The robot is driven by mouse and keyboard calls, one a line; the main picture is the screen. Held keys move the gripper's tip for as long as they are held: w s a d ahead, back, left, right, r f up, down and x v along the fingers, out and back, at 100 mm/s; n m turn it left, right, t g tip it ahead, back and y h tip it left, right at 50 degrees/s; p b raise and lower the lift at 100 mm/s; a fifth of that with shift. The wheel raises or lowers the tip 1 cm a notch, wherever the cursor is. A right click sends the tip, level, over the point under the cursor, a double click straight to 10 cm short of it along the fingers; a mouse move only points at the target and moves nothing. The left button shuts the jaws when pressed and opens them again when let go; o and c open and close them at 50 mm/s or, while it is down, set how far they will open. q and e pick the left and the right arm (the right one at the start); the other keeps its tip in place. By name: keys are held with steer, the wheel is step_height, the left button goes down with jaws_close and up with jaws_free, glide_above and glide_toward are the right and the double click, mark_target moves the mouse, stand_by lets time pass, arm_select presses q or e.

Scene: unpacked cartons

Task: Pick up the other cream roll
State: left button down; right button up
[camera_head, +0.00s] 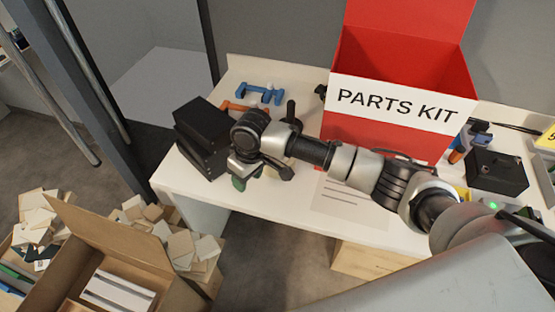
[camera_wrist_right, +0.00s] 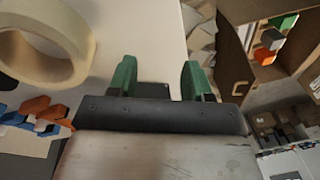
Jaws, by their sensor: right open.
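A cream roll (camera_wrist_right: 72,24) shows at the upper left of the right wrist view, cut off by the frame edge. It is a thick ring with an open middle. My right gripper (camera_wrist_right: 157,78) has two green fingers set wide apart. They are clear of the roll, which is to their left in that view. In the head view my right arm reaches across the white table from the right, with the right gripper (camera_head: 239,178) near the table's front left edge. My left gripper is not in view.
A red PARTS KIT box (camera_head: 395,118) stands at the table's back. Black boxes (camera_head: 203,135) stand at the left end, near blue (camera_head: 262,93) and orange (camera_head: 240,106) parts. A black block (camera_head: 497,172) is at right. An open carton (camera_head: 110,262) is on the floor at lower left.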

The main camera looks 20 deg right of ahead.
step_height(320, 180, up, 6)
steer(key=m+h, duration=0.2)
glide_above(268, 171)
steer(key=w, duration=0.2)
steer(key=shift+s+a+f, duration=0.1)
steer(key=shift+s+a, duration=0.1)
steer(key=shift+a, duration=0.2)
steer(key=shift+d+f, duration=0.1)
steer(key=shift+f, duration=0.15)
step_height(268, 171, down, 4)
steer(key=shift+w+f, duration=0.1)
steer(key=shift+f, duration=0.15)
steer(key=shift+d+f, duration=0.2)
steer(key=shift+f, duration=1.2)
steer(key=shift+d+f, duration=0.15)
steer(key=shift+f, duration=1.2)
steer(key=shift+c, duration=0.5)
steer(key=shift+r, duration=0.1)
jaws_close()
